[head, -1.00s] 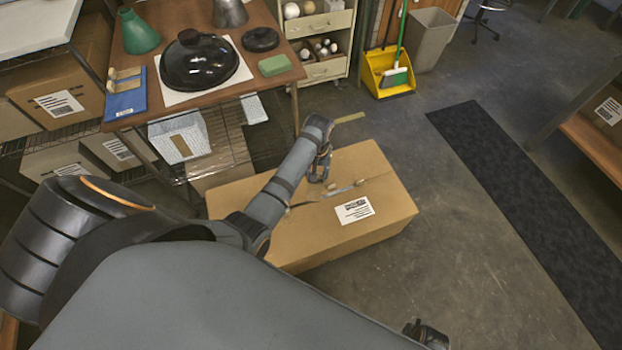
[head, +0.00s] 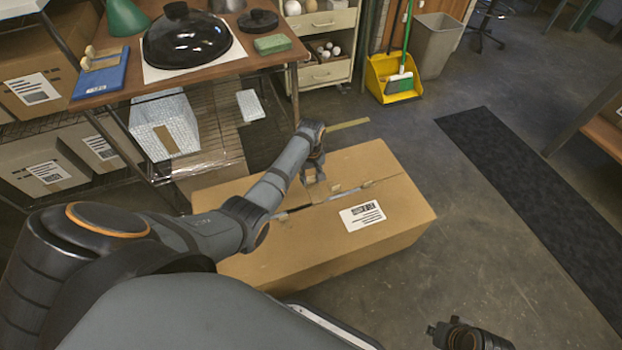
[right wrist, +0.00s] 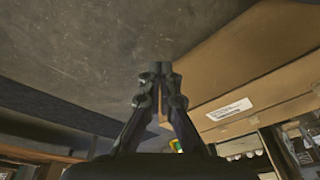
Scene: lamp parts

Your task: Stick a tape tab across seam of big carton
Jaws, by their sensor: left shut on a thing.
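The big carton (head: 330,240) lies on the floor, a brown box with a white label (head: 362,215) on top. Its seam (head: 375,183) runs lengthwise along the top, partly hidden by my left arm. My left gripper (head: 316,182) is low at the carton's top near the seam, shut on a small tan piece that looks like a tape tab (head: 335,188). I cannot tell whether the tab touches the carton. My right gripper (head: 462,335) is away from the carton, at the bottom of the head view; in the right wrist view (right wrist: 157,68) its fingers meet, empty.
A table (head: 270,60) at the back left holds a blue board (head: 100,80) with tan pieces, a black lamp shade (head: 187,38) and a green block (head: 272,44). A shelf of boxes stands at left. Floor right of the carton is clear up to a dark mat (head: 530,190).

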